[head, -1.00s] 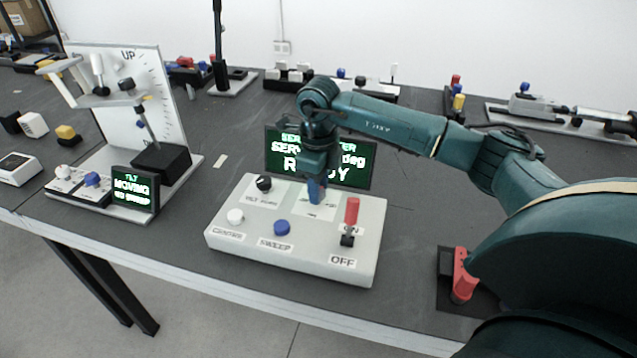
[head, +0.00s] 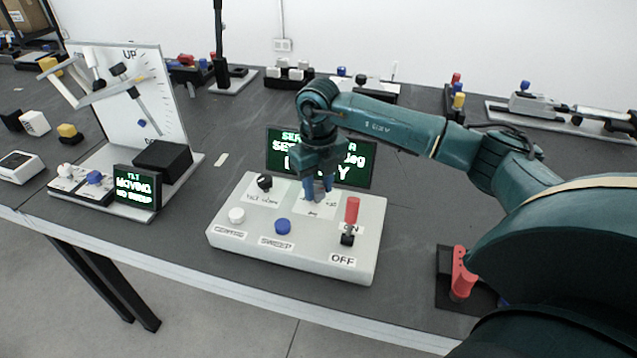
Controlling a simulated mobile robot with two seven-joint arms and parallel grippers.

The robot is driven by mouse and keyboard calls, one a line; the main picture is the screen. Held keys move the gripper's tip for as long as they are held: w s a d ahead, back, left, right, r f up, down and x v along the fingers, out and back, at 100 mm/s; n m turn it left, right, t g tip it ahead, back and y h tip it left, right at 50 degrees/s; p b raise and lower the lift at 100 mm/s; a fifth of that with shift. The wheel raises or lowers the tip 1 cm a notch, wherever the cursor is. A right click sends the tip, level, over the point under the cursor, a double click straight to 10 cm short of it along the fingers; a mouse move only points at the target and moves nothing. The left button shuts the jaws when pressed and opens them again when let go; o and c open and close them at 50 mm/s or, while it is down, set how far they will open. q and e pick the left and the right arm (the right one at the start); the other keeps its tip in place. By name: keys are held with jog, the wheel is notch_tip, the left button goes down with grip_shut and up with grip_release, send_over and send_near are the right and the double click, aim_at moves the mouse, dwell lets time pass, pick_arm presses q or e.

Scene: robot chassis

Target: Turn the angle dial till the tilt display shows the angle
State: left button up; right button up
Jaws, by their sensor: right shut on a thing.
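The white control box (head: 290,262) stands mid-table. My right gripper (head: 318,190) points down at the pale scale plate on its top, with blue fingers shut on the angle dial, which they mostly hide. The small tilt display (head: 136,188), at the left, reads TILT and MOVING, with a third line that looks like NO SWEEP. The larger screen (head: 352,172) behind the box is partly covered by my gripper, so its angle cannot be read. The tilt linkage (head: 98,92) stands before a white scale board (head: 172,105). My left gripper is not in view.
On the box are a black selector knob (head: 264,183), a white button (head: 236,215), a blue button (head: 283,226) and a red-handled switch (head: 351,212) by ON and OFF labels. A red-handled device (head: 462,275) stands at the right. Table between box and tilt rig is mostly clear.

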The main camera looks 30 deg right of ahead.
aim_at(318, 190)
dwell(0.3)
jog(key=o, duration=1)
notch_tip(318, 190, up, 13)
jog(key=shift+r, duration=0.1)
